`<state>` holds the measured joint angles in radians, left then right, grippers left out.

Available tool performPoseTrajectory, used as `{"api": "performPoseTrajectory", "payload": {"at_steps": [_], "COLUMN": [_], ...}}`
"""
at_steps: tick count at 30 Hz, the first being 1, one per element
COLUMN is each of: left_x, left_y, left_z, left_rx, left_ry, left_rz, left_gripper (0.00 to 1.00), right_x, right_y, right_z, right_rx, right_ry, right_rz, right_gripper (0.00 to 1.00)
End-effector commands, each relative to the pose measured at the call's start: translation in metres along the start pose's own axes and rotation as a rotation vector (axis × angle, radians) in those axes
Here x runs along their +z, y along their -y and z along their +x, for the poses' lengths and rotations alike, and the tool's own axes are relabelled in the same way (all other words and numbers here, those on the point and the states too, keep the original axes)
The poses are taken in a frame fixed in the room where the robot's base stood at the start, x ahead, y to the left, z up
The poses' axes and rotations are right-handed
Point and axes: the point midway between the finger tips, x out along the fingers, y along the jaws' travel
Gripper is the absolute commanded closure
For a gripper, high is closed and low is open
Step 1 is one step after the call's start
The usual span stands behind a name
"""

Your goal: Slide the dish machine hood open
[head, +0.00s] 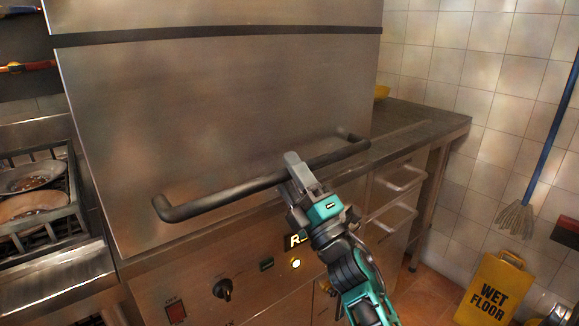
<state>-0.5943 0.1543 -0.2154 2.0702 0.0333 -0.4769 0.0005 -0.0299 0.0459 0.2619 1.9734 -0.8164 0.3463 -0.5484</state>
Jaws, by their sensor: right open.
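The dish machine hood (200,110) is a large steel box front that fills the middle of the head view. It is down, its lower edge close above the control panel. A dark bar handle (225,196) runs across its lower front. My right gripper (296,168) is open at the bar, right of its middle. One finger shows above the bar; the other is partly hidden, so I cannot tell if either touches it. My left gripper is not in view.
The control panel (245,275) with a knob and lit button lies below the hood. A rack with plates (35,205) stands at left. A steel counter (420,125) with drawers is at right. A yellow wet floor sign (490,290) and a mop (517,218) stand further right.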

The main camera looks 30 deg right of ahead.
Motion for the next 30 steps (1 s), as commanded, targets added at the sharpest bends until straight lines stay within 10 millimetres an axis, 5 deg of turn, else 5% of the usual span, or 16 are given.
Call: {"api": "performPoseTrajectory", "payload": {"at_steps": [9,24,30], "left_x": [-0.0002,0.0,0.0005], "left_y": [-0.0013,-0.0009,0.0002], "left_z": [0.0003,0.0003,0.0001], "left_rx": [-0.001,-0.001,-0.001], "left_ry": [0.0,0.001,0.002], "left_rz": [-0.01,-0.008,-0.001], "left_gripper": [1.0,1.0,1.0], "right_x": [0.0001,0.0001,0.0001], "right_y": [0.0003,0.0003,0.0003], "right_z": [0.0025,0.0022,0.0022], "right_rx": [0.0,0.0,0.0], "right_ry": [0.0,0.0,0.0], "right_rz": [0.0,0.001,0.001], "right_gripper": [0.51,0.99,1.0]}}
